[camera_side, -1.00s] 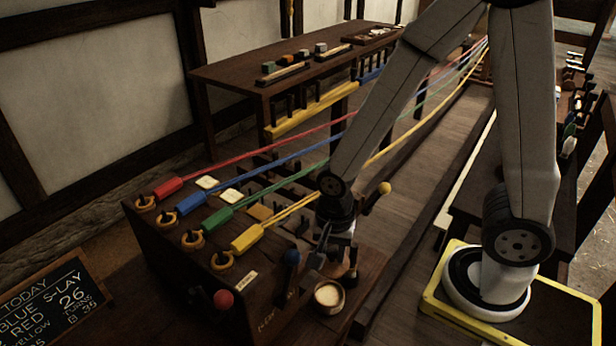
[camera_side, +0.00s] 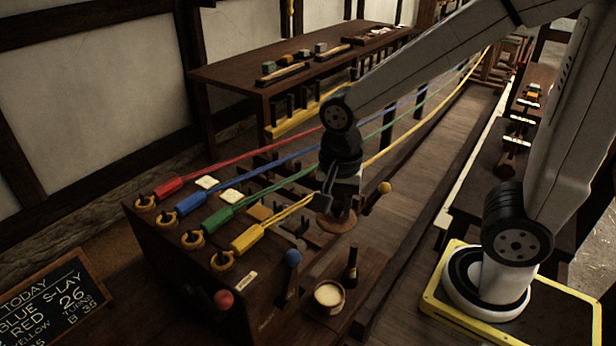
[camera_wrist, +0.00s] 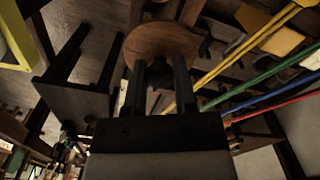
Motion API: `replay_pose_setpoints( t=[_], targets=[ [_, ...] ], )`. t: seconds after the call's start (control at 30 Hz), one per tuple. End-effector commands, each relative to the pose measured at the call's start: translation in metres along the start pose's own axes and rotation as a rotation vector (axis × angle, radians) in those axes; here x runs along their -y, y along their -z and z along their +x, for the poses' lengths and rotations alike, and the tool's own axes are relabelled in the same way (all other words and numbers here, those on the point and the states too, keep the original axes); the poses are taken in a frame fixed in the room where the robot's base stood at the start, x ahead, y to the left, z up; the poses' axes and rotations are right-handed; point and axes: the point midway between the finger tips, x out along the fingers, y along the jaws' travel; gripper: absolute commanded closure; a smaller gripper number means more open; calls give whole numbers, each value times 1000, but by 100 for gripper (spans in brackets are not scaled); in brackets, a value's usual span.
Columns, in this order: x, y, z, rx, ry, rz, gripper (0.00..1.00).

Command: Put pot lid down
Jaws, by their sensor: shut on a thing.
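The pot lid is a round brown wooden disc (camera_side: 337,222) with a dark knob. My gripper (camera_side: 341,205) is shut on it by the knob and holds it above the far side of the bench, beside the yellow rope. In the wrist view the lid (camera_wrist: 162,42) lies just past my fingertips (camera_wrist: 162,75), and the knob is between them. The small pot (camera_side: 328,306) stands uncovered at the bench's front right, with pale stuff inside. It is apart from the lid.
A dark bottle-like thing (camera_side: 350,268) stands beside the pot. Red, blue, green and yellow ropes run from hooks on the bench (camera_side: 190,265) to the back. Levers with a red knob (camera_side: 223,300), blue knob (camera_side: 292,257) and yellow knob (camera_side: 384,188) stick up nearby.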

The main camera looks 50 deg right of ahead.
Motion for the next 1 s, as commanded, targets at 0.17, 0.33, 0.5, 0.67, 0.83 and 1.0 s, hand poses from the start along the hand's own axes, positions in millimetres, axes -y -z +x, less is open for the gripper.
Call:
replay_pose_setpoints(
  t=[0.17,0.33,0.5,0.67,0.83,1.0],
  targets=[
    [-4,22,0,0,1,-48,100],
    [-12,48,0,0,1,-112,100],
    [-25,76,0,0,1,-185,100],
    [-38,100,0,-1,2,-252,100],
    [-51,119,1,0,1,-311,100],
    [-63,133,1,0,1,-358,100]
  ],
)
